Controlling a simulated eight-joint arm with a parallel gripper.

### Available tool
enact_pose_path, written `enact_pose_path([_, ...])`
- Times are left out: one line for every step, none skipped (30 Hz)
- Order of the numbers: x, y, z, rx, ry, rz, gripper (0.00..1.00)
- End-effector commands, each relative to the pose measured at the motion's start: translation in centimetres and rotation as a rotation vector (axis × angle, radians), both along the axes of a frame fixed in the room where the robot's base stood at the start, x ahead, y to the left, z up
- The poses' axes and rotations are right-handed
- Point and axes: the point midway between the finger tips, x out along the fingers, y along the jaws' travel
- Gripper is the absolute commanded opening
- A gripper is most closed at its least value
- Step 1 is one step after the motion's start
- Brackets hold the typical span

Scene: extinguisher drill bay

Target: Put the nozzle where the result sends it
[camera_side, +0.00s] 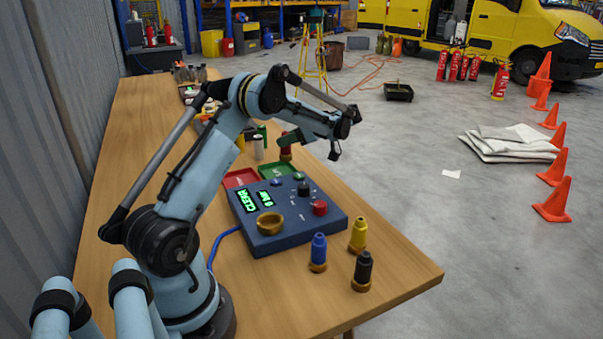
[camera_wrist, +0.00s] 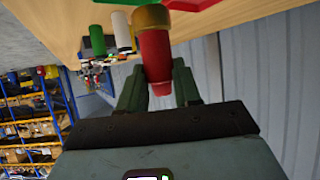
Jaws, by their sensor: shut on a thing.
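My gripper (camera_side: 289,143) is shut on a red nozzle (camera_wrist: 156,62) with a brass collar. In the side view the red nozzle (camera_side: 286,151) hangs collar down, near the far edge of the green tray (camera_side: 279,169); its height above the table is hard to tell. A red tray (camera_side: 240,178) lies left of the green one; the lettering on both is too small to read. The blue console (camera_side: 285,229) shows green text, "CLEAR" (camera_side: 247,201), with a second small readout beside it. It carries a brass cup (camera_side: 270,223) and a red knob (camera_side: 320,207).
Blue (camera_side: 318,252), yellow (camera_side: 358,235) and black (camera_side: 362,271) nozzles stand on the near right of the wooden table (camera_side: 395,270). A white cylinder (camera_side: 258,148) and other small items stand behind the trays. A blue cable (camera_side: 222,240) runs left from the console.

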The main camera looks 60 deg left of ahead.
Motion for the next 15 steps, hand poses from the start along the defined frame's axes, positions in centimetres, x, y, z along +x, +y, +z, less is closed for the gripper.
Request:
enact_pose_path([-0.4, 1.0, -0.6, 0.001, 0.0, 0.003, 0.0])
enact_pose_path([-0.6, 1.4, -0.9, 0.001, 0.0, 0.003, 0.0])
enact_pose_path([-0.7, 2.0, -1.3, 0.001, 0.0, 0.003, 0.0])
enact_pose_path([-0.8, 2.4, -1.5, 0.002, 0.0, 0.002, 0.0])
enact_pose_path([-0.9, 2.7, -1.7, 0.001, 0.0, 0.0, 0.0])
enact_pose_path([-1.0, 3.0, -1.9, 0.001, 0.001, 0.0, 0.0])
enact_pose_path([-1.1, 3.2, -2.0, 0.001, 0.001, 0.0, 0.0])
enact_pose_path([-1.2, 3.3, -2.1, 0.001, 0.001, 0.0, 0.0])
enact_pose_path([-1.2, 3.5, -2.2, 0.001, 0.001, 0.0, 0.0])
enact_pose_path([-1.2, 3.5, -2.3, 0.001, 0.001, 0.0, 0.0])
enact_pose_path([-1.2, 3.5, -2.4, 0.001, 0.001, -0.001, 0.0])
enact_pose_path([-1.2, 3.5, -2.7, 0.001, 0.001, -0.001, 0.0])
enact_pose_path([-1.2, 3.5, -3.0, 0.001, 0.001, -0.001, 0.0])
enact_pose_path([-1.2, 3.5, -3.4, 0.001, 0.001, -0.001, 0.0])
enact_pose_path([-1.2, 3.5, -3.9, 0.001, 0.001, -0.001, 0.0])
